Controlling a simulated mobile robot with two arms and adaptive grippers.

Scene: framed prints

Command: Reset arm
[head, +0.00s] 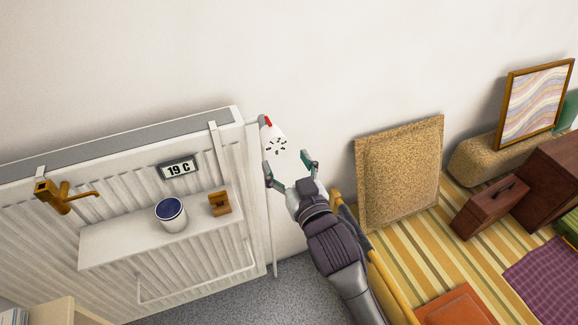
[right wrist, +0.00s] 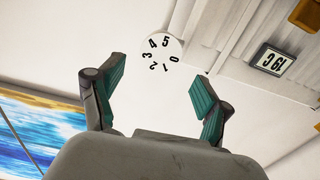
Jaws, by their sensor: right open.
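My right gripper (head: 290,172) is open and empty in the head view, its two green-padded fingers spread apart. It is just below and in front of a white round dial (head: 274,141) with black marks and a red part on top, at the right end of the radiator (head: 258,190). In the right wrist view the open fingers (right wrist: 158,98) frame a gap, and the numbered dial (right wrist: 160,52) lies beyond them, apart from both fingers. My left gripper is not in view.
A shelf (head: 115,235) on the radiator holds a white cup (head: 171,215) and a small wooden item (head: 219,203). A "19 C" display (head: 179,168) is above. A cork-like panel (head: 400,172) leans on the wall at right, near a suitcase (head: 489,206) and framed print (head: 536,103).

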